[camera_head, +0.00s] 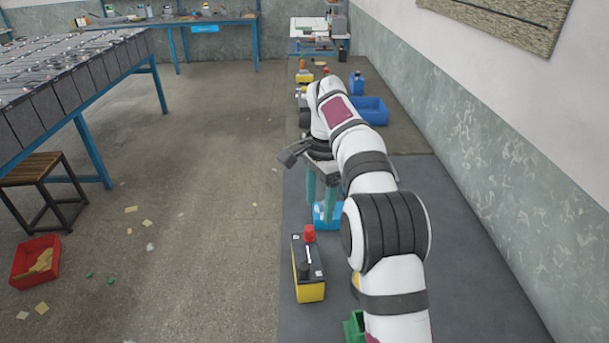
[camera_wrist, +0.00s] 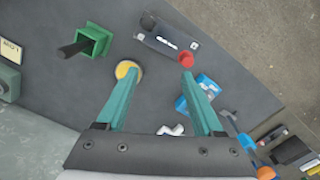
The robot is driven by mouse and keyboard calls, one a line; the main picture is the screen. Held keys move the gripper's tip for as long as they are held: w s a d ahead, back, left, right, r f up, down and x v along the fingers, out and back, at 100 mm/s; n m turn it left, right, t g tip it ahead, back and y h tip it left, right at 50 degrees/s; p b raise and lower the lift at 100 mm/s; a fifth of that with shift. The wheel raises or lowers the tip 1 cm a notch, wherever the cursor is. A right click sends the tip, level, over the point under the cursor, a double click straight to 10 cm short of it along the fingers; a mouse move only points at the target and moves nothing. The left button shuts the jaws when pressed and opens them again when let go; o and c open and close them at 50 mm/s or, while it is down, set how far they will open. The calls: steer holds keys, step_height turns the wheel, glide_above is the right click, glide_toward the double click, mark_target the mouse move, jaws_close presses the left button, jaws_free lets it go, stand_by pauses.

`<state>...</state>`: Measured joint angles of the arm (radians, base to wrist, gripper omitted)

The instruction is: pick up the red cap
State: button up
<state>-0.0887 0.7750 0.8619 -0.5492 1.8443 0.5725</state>
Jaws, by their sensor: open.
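The red cap (camera_head: 309,233) sits upright on the far end of a black and yellow battery (camera_head: 311,291) on the grey mat. In the wrist view, the red cap (camera_wrist: 186,60) shows just beyond the right fingertip, at the end of the dark battery (camera_wrist: 160,42). My gripper (camera_head: 320,212) points down with its two green fingers apart and nothing between them. In the head view it appears above and beyond the cap. In the wrist view my gripper (camera_wrist: 159,78) has the cap outside its gap, near the right finger.
A blue and white item (camera_wrist: 205,86) lies by the right finger. A round yellow-topped thing (camera_wrist: 127,69) is by the left fingertip. A green box (camera_wrist: 92,41) with a black rod stands farther left.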

mark_target(309, 228)
steer(key=w+f+m, duration=0.1)
steer(key=w+f, duration=0.1)
steer(key=f, duration=0.1)
steer(key=w+a+f, duration=0.1)
steer(key=w+f, duration=0.1)
steer(key=w+f+m, duration=0.1)
steer(key=w+f, duration=0.1)
steer(key=f, duration=0.1)
steer(key=shift+a+f+m, duration=0.3)
step_height(309, 228, down, 5)
steer(key=shift+w+f, duration=0.1)
steer(key=shift+f, duration=0.1)
jaws_close()
